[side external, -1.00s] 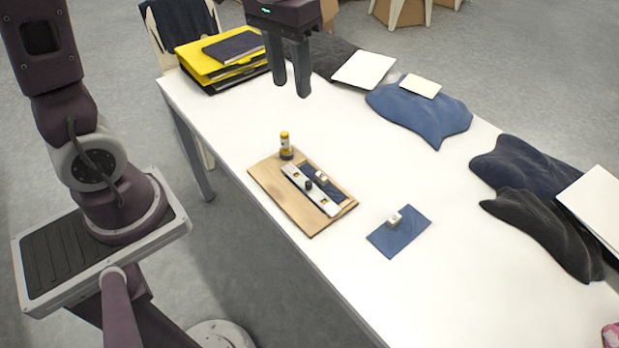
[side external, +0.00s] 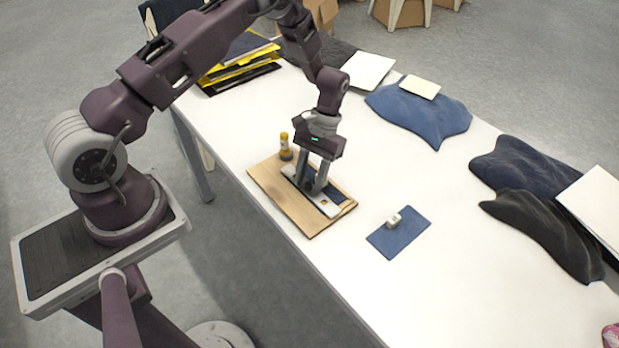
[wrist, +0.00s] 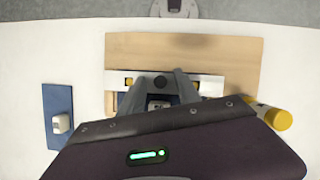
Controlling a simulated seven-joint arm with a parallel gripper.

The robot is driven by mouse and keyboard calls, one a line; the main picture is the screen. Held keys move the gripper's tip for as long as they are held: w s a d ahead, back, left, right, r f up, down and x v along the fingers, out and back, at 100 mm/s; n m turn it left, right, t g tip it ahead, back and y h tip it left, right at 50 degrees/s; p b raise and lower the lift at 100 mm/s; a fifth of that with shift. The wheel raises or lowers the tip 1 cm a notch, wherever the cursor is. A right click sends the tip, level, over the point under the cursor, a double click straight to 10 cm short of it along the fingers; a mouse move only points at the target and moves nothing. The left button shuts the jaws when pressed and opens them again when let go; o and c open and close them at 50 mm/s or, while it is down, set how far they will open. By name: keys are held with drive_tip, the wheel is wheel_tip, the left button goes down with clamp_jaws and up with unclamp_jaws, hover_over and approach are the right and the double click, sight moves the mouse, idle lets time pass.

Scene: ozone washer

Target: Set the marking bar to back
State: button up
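The marking bar (side external: 327,204) is a long white bar with a dark knob, lying across a wooden board (side external: 283,198). In the wrist view the bar (wrist: 211,85) spans the board, with the dark knob (wrist: 160,82) at its middle and a yellowish spot towards one end. My gripper (side external: 311,187) is down over the middle of the bar. In the wrist view my gripper (wrist: 160,84) has its fingers apart, one on each side of the knob. I cannot tell whether they touch it.
A yellow-capped bottle (side external: 285,147) stands at the board's far corner, close to my gripper. A blue cloth (side external: 408,226) with a small white block (side external: 394,220) lies to the right. Folders, papers and dark cloths lie around the white table (side external: 440,290), whose near right part is clear.

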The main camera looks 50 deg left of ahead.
clamp_jaws()
idle(1.4)
